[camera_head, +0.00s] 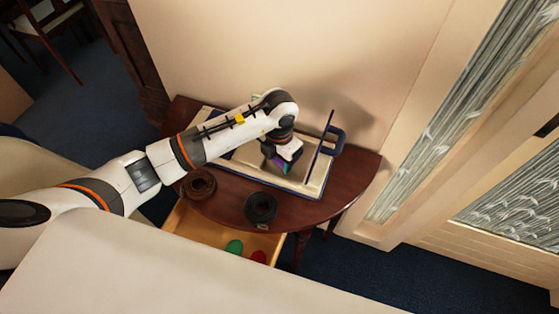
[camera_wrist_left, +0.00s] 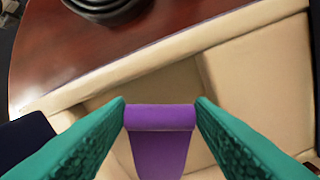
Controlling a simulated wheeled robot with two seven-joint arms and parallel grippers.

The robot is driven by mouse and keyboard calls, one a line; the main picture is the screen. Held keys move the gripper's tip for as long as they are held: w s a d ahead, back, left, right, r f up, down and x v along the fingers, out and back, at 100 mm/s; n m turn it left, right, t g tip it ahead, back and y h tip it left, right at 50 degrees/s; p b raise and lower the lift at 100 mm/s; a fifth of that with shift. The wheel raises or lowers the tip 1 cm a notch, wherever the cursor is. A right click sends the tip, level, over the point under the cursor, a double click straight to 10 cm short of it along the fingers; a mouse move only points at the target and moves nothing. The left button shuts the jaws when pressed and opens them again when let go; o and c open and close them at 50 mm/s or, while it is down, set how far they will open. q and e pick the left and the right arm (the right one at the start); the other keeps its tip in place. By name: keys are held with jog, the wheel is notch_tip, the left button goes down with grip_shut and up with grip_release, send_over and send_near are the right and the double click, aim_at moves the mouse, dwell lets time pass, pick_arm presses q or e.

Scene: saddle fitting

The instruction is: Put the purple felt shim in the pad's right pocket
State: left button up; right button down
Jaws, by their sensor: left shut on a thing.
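My left gripper (camera_head: 281,163) is over the cream pad (camera_head: 307,187) with blue trim on the half-round table. In the left wrist view, its green fingers (camera_wrist_left: 160,118) are shut on the purple felt shim (camera_wrist_left: 160,150), one finger at each side. The shim's rolled or folded edge shows between the fingertips. Cream pad panels with raised seams (camera_wrist_left: 255,75) lie under and beyond the shim. I cannot tell whether the shim touches the pad or is inside a pocket. My arm hides part of the pad in the head view. My right gripper is not in view.
A brown coil (camera_head: 199,184) and a black coil (camera_head: 261,208) lie on the dark wood table (camera_head: 225,203) in front of the pad. An open drawer (camera_head: 200,232) below holds green (camera_head: 235,247) and red (camera_head: 258,257) pieces. A blue upright frame (camera_head: 322,146) stands at the pad's right.

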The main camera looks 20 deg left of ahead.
pick_arm(q)
notch_tip(320, 180, down, 2)
jog(key=shift+f, duration=0.1)
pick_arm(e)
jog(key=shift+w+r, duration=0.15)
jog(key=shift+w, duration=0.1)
pick_arm(q)
jog(key=shift+f, duration=0.2)
jog(key=o, duration=0.7)
jog(key=shift+r, duration=0.1)
jog(key=shift+c, duration=0.2)
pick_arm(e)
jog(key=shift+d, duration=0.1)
